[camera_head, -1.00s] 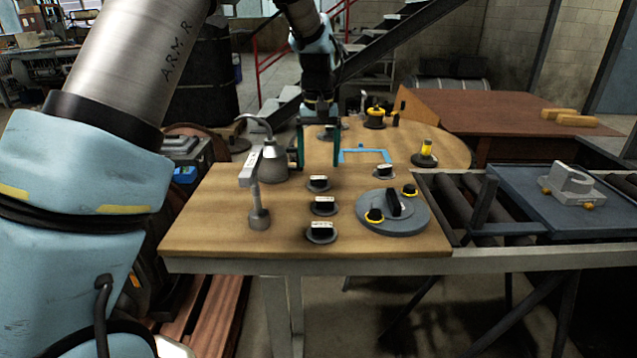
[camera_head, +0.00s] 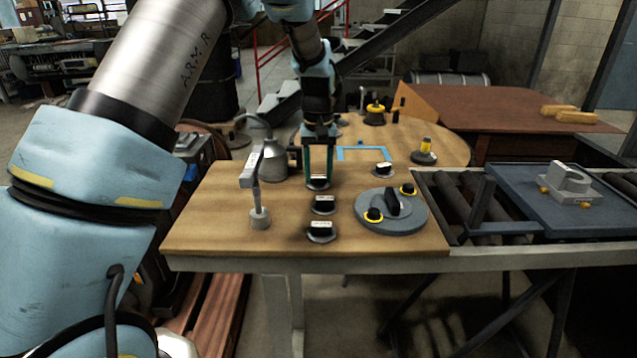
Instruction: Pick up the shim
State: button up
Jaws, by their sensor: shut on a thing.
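Small dark round pieces with black, white-labelled grips stand on the wooden table; I take these to be shims, but the labels are too small to read. My gripper (camera_head: 319,178) points straight down, its two teal fingers shut on the farthest shim (camera_head: 318,184) of a column of three. That shim sits at table level, partly hidden between the fingertips. The middle shim (camera_head: 323,206) and the nearest shim (camera_head: 321,233) stand free in front of it. A similar piece (camera_head: 382,169) stands to the right.
An oil can (camera_head: 281,165) and a grey post with a labelled head (camera_head: 259,200) stand left of my gripper. A round grey plate (camera_head: 405,222) with yellow-ringed knobs lies to the right. A blue frame (camera_head: 362,153) lies behind. A roller conveyor (camera_head: 470,212) adjoins the table's right side.

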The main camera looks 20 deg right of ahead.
grip_shut()
jog(key=shift+r, duration=0.15)
